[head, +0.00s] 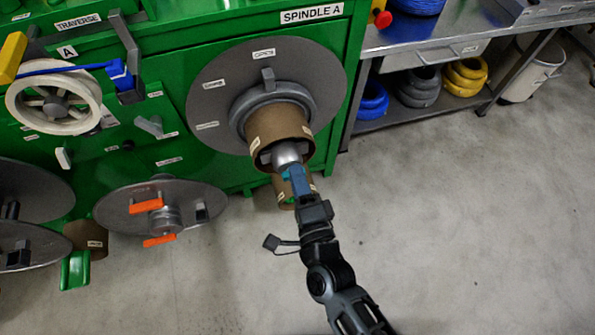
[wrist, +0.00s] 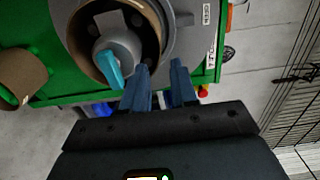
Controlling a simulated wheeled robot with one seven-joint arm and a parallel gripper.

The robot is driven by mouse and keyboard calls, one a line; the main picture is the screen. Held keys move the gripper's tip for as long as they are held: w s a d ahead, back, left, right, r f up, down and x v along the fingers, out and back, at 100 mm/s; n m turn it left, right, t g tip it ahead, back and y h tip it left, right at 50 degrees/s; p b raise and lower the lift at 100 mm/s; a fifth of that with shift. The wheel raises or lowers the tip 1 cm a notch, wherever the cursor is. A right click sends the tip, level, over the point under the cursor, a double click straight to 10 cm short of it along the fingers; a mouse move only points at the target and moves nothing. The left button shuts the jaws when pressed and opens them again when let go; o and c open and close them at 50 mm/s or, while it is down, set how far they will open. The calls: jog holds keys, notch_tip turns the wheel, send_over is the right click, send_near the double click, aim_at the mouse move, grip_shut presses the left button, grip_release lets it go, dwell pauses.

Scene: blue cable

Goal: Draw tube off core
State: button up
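A brown cardboard tube (head: 278,125) sits around the grey core (head: 287,152) on spindle A, in front of a large grey disc (head: 215,85). In the wrist view the tube's open end (wrist: 74,40) surrounds the core (wrist: 122,42), which carries a teal lever (wrist: 109,68). My gripper (head: 296,175) is at the tube's open end in the head view. In the wrist view its two blue fingers (wrist: 160,68) are apart, right of the teal lever and near the tube's rim. Nothing shows held between them. I cannot tell whether they touch the rim.
A second brown tube (head: 285,195) stands below the spindle, partly hidden. A lower grey disc with orange handles (head: 160,208) is to the left. A metal bench (head: 440,35) with cable coils (head: 465,77) below stands at right. The floor (head: 450,200) at right is clear.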

aim_at(285, 147)
jog(key=shift+b+x, duration=0.5)
jog(key=shift+x, duration=4.95)
grip_shut()
jog(key=shift+f, duration=0.1)
jog(key=shift+r+p, duration=0.4)
jog(key=shift+r, duration=0.1)
jog(key=shift+v, duration=1.1)
